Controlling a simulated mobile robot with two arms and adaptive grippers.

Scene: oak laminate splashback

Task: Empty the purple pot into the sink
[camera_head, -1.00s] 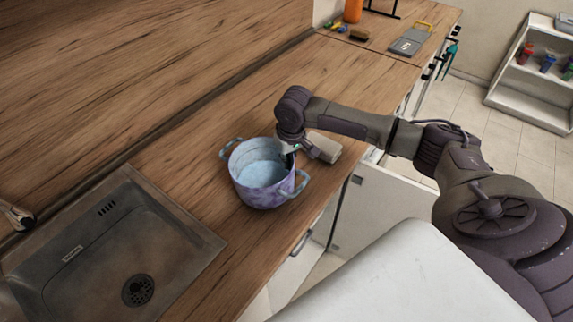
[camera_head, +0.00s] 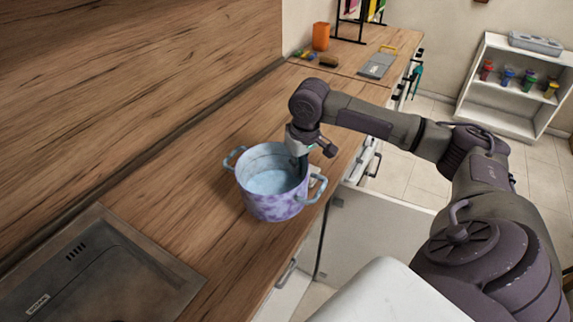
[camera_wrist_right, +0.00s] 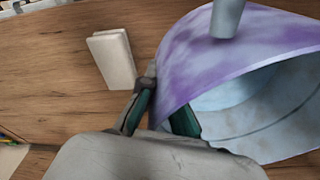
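The purple pot (camera_head: 272,204) has a mottled purple outside, a pale blue inside and two blue-grey side handles. It is roughly upright and appears raised above the counter in the head view. My right gripper (camera_head: 300,163) is at its far right rim. In the right wrist view, the gripper's fingers (camera_wrist_right: 160,112) straddle the wall of the pot (camera_wrist_right: 205,60), one inside and one outside, shut on it. I cannot make out the pot's contents apart from the pale blue inside. The metal sink (camera_head: 115,280) is at the lower left, partly cut off. My left gripper is not in view.
A pale block (camera_wrist_right: 113,58) lies on the wooden counter beside the pot. An orange cup (camera_head: 321,36), a brown brush (camera_head: 328,61) and a grey board (camera_head: 377,65) are at the counter's far end. The counter (camera_head: 165,215) between sink and pot is clear.

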